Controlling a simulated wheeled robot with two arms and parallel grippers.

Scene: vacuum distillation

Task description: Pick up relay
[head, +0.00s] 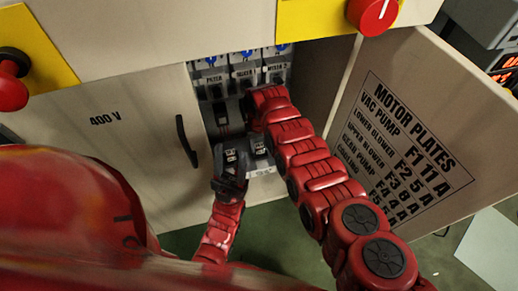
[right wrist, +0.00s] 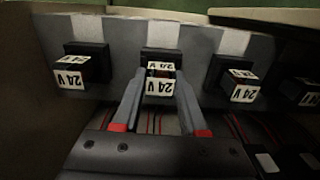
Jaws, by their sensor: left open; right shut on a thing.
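In the right wrist view, the fingers of my right gripper (right wrist: 160,88) are closed on the sides of the middle relay (right wrist: 159,84), a small dark block with white "24 V" labels. A dark socket (right wrist: 160,38) is right behind this relay; I cannot tell whether they still touch. Similar 24 V relays stand on the left (right wrist: 72,72) and right (right wrist: 240,86), with another at the right edge. In the head view, my left gripper (head: 232,165) is open at the lower part of the cabinet opening.
The cabinet's left door (head: 110,130), marked "400 V", has a dark handle. The right door (head: 400,130) stands open and bears a "MOTOR PLATES" list. Labelled breakers (head: 243,80) fill the upper opening. Red knobs (head: 372,14) sit on yellow plates above. Both arms crowd the opening.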

